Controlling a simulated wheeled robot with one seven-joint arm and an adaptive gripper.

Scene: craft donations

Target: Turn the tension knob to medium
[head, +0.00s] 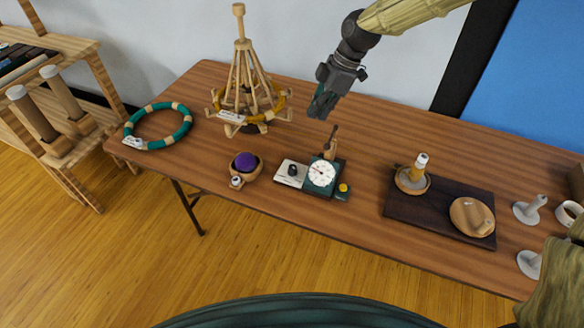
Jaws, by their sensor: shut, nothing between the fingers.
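A small device sits near the front middle of the table. Its pale plate (288,180) carries a black knob (292,169). Beside it on the right is a dark green part with a round white dial (321,175) and a small yellow button-like piece (343,187). The knob is probably the tension knob; its pointer and any setting marks are too small to read. My gripper (318,109) is shut and empty. It hangs above the table, above and behind the device, apart from it.
A wooden yarn swift (241,75) stands left of my gripper. A teal ring (187,125) lies further left. A wooden bowl with a purple ball (244,163) is left of the device. A dark board (435,216) with wooden items and several grey pieces (529,209) are right.

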